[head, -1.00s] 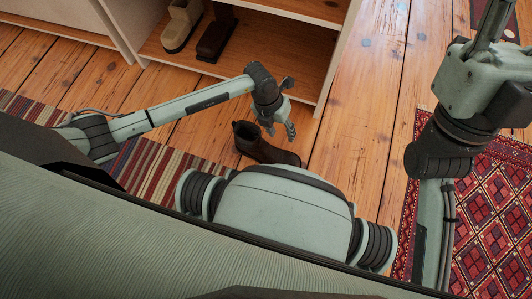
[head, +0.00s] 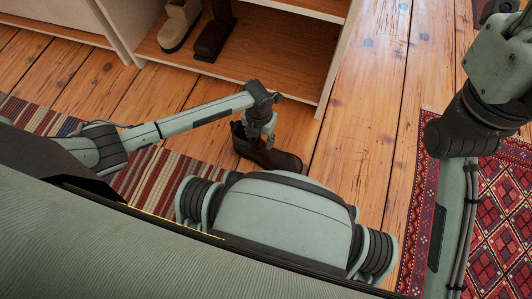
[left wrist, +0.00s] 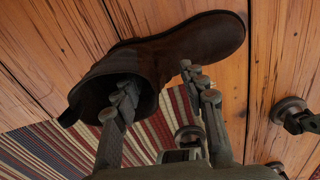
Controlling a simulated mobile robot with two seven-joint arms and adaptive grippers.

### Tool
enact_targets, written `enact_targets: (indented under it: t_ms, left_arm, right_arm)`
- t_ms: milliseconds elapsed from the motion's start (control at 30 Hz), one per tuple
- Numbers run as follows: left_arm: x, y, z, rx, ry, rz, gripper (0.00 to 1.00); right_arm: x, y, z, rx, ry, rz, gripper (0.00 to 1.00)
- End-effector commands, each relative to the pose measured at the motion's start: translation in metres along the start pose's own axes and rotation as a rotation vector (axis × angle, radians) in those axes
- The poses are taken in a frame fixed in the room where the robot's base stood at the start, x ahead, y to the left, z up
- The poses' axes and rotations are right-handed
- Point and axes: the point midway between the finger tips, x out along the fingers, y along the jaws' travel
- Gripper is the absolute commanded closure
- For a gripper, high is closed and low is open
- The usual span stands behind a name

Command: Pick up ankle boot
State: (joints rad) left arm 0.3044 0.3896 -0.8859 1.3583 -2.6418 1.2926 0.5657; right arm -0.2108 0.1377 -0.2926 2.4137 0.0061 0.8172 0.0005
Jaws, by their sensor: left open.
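The dark brown ankle boot (head: 284,160) stands on the plank floor, just beyond my base. In the left wrist view the boot (left wrist: 195,42) has its toe to the upper right and its open shaft to the lower left. My left gripper (head: 266,138) is down at the shaft, hiding part of it. In the left wrist view the left gripper (left wrist: 157,88) is open, with one finger overlapping the shaft opening and the other beside the boot; I cannot tell whether either touches. My right arm shows at the right, but its gripper is out of view.
A wooden shelf unit (head: 270,72) stands beyond the boot, holding a beige shoe (head: 178,26) and a dark brown shoe (head: 214,38). A striped rug (head: 160,180) lies left of the boot and a red patterned rug (head: 498,215) at the right. Bare planks lie between.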

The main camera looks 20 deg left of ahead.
Motion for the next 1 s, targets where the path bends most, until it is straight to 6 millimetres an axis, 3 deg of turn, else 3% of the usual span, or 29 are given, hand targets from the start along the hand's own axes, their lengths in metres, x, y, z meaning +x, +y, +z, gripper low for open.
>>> enact_targets:
  t_ms: [67,400,1000]
  left_arm:
    - [-0.0004,-0.0001,0.0000,0.000,0.000,0.000,0.60]
    - [-0.0005,-0.0002,0.0000,0.000,0.000,-0.001,1.00]
    - [-0.0022,-0.0003,0.0013,0.000,-0.002,-0.002,1.00]
  right_arm:
    - [0.0001,0.0000,-0.0001,0.000,0.000,0.000,0.60]
    - [0.0002,0.0001,-0.0001,-0.001,0.000,0.000,0.60]
    - [0.0007,0.0001,-0.0003,-0.001,0.000,0.000,0.60]
